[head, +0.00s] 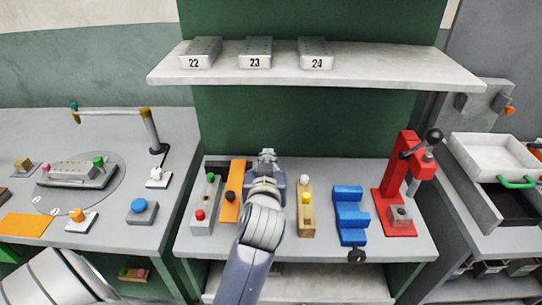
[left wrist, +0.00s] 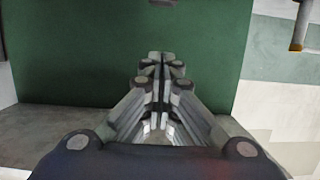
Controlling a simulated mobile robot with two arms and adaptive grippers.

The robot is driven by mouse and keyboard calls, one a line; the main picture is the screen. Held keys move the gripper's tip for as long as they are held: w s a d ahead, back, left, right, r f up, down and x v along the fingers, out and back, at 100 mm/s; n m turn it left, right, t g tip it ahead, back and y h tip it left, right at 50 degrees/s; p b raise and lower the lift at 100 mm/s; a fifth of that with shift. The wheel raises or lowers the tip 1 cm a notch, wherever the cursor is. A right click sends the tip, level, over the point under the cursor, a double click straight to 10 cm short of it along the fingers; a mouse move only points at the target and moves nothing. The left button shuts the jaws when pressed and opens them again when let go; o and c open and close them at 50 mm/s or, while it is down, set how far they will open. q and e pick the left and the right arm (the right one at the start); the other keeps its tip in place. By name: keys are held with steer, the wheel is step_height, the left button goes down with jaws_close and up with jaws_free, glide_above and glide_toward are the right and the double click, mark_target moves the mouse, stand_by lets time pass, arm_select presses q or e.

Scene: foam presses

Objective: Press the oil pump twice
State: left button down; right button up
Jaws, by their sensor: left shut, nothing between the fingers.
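My left gripper (head: 267,155) is over the back of the middle bench, pointing at the green back panel (head: 290,120). In the left wrist view its fingers (left wrist: 161,72) are together and empty, with the green panel (left wrist: 75,55) beyond them. No thing is plainly recognisable as the oil pump. My left gripper and arm cover part of the bench between the orange fixture (head: 236,177) and the wooden block with white and yellow knobs (head: 306,220). Whatever stands behind them is hidden. My right gripper is not in view.
A grey button box (head: 203,220) stands left of the arm. A blue stepped fixture (head: 349,212) and a red lever press (head: 388,205) stand to the right. A white shelf (head: 380,70) with numbered metal blocks hangs above.

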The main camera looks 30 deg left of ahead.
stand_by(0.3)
arm_select(q)
steer(key=p+x, duration=0.2)
steer(key=x, duration=0.8)
steer(key=shift+r+p, duration=0.2)
steer(key=shift+p, duration=0.2)
step_height(320, 180, down, 4)
steer(key=shift+a+r+p, duration=0.1)
steer(key=shift+r+p, duration=0.15)
steer(key=shift+p, duration=0.05)
steer(key=shift+f, duration=0.4)
